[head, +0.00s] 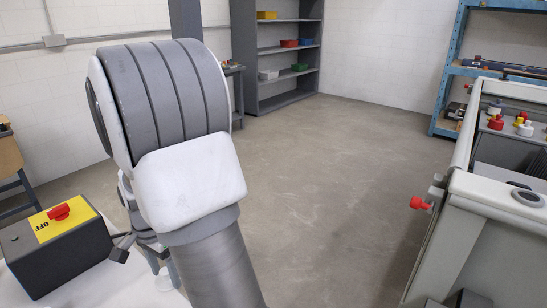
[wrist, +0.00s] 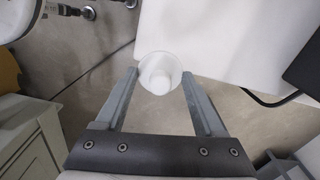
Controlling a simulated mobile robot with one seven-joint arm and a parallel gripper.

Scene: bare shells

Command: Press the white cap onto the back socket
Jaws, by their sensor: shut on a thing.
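My gripper (wrist: 161,75) is shut on a white cap (wrist: 160,74), a small round cup-like piece held between the two fingertips in the wrist view. I cannot pick out the back socket in either view.
A blue rack (head: 447,75) and a grey shelf (head: 262,98) stand behind. The middle floor (head: 330,180) is clear.

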